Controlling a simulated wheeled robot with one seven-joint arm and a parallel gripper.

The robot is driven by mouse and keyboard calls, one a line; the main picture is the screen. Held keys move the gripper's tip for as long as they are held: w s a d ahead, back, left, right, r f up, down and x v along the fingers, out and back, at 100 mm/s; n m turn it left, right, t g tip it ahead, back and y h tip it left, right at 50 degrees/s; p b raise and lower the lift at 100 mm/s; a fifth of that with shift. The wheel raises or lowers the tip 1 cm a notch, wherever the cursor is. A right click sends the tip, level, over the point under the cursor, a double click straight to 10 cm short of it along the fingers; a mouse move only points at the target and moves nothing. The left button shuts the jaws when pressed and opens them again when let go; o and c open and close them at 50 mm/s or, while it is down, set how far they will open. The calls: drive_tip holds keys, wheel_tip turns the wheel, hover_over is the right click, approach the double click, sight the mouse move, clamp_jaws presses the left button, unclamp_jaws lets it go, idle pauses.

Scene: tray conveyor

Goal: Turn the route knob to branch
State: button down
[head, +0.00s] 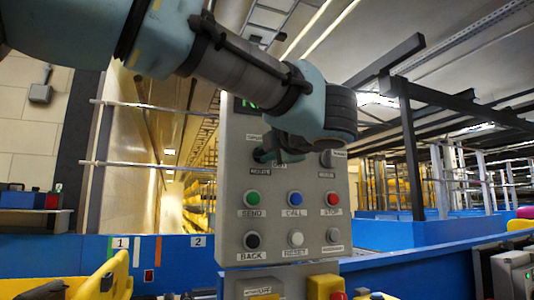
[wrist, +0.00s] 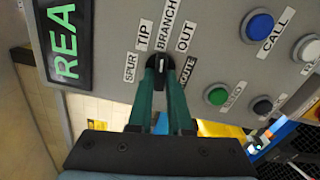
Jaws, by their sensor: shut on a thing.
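The route knob (wrist: 160,60) is a small black knob on the grey control panel (head: 235,220). In the wrist view the labels SPUR, TIP, BRANCH (wrist: 168,25) and OUT fan around it, with ROUTE beside it. My gripper (wrist: 160,72) is shut on the knob, its two green fingers on either side. The knob's upper end is near the BRANCH and TIP labels; its exact pointer setting is hard to tell. In the head view my gripper (head: 278,152) is at the panel above the ROUTE label and hides most of the knob.
Green (head: 253,197), blue (head: 295,198) and red (head: 333,199) buttons sit just below, above a row of black, white and grey ones. Another knob (head: 327,159) is to the right. A blue conveyor side (head: 180,265) runs behind the panel.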

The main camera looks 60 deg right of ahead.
drive_tip(key=shift+f, duration=0.1)
drive_tip(key=c, duration=0.8)
unclamp_jaws()
drive_tip(key=shift+c, duration=0.2)
drive_tip(key=b+v, duration=0.2)
drive_tip(key=v, duration=0.8)
drive_tip(key=shift+s+a, duration=0.2)
drive_tip(key=shift+s, duration=0.15)
